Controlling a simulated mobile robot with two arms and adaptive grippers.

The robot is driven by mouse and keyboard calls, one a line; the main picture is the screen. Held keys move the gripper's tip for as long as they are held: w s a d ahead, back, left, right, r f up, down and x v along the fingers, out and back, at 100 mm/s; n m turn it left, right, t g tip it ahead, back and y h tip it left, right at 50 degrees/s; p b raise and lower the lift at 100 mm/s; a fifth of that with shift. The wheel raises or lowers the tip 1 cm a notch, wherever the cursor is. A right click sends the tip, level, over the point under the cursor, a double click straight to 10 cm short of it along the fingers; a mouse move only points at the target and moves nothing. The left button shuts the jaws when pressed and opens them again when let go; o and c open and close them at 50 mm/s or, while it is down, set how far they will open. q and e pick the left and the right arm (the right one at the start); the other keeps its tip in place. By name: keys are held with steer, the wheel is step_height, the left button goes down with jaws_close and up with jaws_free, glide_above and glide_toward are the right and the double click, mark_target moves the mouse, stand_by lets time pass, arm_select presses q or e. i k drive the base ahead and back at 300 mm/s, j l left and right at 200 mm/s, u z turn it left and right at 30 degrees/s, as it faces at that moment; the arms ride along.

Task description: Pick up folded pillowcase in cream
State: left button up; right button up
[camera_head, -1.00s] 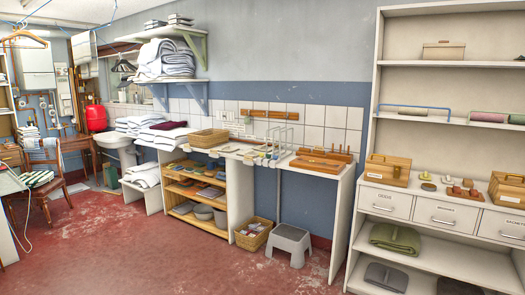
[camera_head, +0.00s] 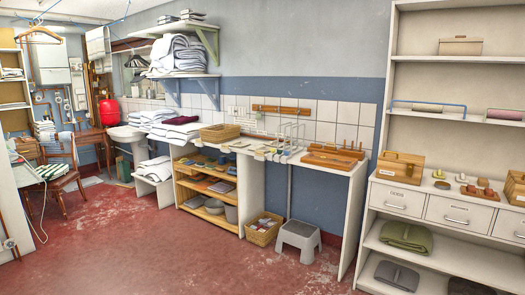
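I cannot single out a cream folded pillowcase at this distance. Pale folded linens lie in several places. One group (camera_head: 158,117) lies on the counter beside the sink, next to a dark red folded cloth (camera_head: 181,120). A lower stack (camera_head: 154,168) sits beneath that counter. A large white pile (camera_head: 180,56) rests on the wall shelf. A small pale stack (camera_head: 45,130) stands at the far left, behind the chair. Neither of my grippers shows in the view.
A wooden chair (camera_head: 66,178) with a striped cloth stands at the left. A step stool (camera_head: 298,240) and a wicker basket (camera_head: 263,229) stand on the floor below the workbench. A shelf unit (camera_head: 388,110) fills the right. The red floor (camera_head: 170,245) is open.

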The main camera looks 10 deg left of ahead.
mark_target(261, 149)
steer(key=i+u, duration=0.15)
steer(key=i, duration=2.75)
